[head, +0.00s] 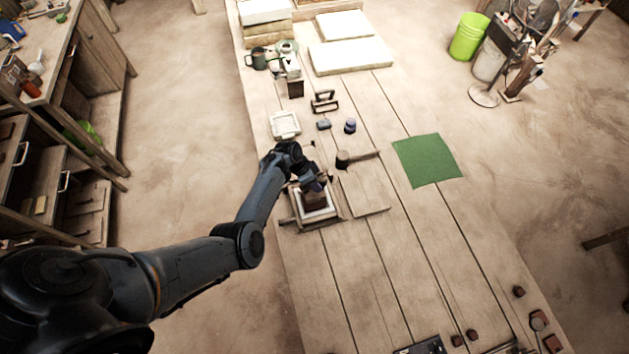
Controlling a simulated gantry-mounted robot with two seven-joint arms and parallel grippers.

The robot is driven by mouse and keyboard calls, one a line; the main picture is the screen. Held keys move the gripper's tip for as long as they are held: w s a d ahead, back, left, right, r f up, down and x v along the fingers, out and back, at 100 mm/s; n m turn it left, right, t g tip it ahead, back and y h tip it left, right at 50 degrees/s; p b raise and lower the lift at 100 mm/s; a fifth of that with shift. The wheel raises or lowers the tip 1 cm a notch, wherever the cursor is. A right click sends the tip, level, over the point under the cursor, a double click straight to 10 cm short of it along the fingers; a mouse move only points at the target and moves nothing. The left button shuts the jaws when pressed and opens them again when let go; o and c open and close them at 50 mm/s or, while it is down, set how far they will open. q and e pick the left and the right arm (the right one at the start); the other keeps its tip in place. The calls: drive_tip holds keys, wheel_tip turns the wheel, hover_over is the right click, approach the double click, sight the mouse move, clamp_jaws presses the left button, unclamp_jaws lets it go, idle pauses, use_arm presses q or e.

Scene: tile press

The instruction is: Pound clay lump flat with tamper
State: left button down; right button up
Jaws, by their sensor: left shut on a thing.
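My left gripper (312,182) is over the wooden press frame (299,221) on the table and is shut on the tamper (315,199), of which a brown block shows below the fingers. The tamper is over or in the light-lined opening of the frame; I cannot tell whether it touches anything inside. I cannot make out the clay lump; the tamper and gripper cover much of the opening. My right gripper is not in view.
Beside the frame lie wooden bars and a dark round piece (342,160). A white square tile mould (285,125), a dark-handled tool (325,102) and small dark lumps stand farther back. A green mat (427,160) lies to the right. The table's near middle is clear.

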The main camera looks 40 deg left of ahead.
use_arm(q)
drive_tip(key=shift+w, duration=0.1)
wheel_tip(320, 180, down, 7)
drive_tip(key=b, duration=0.6)
drive_tip(key=shift+r, duration=0.1)
drive_tip(key=shift+r+p, duration=0.7)
drive_tip(key=shift+r, duration=0.15)
wheel_tip(320, 180, up, 6)
drive_tip(key=p, duration=0.6)
drive_tip(key=shift+f, duration=0.35)
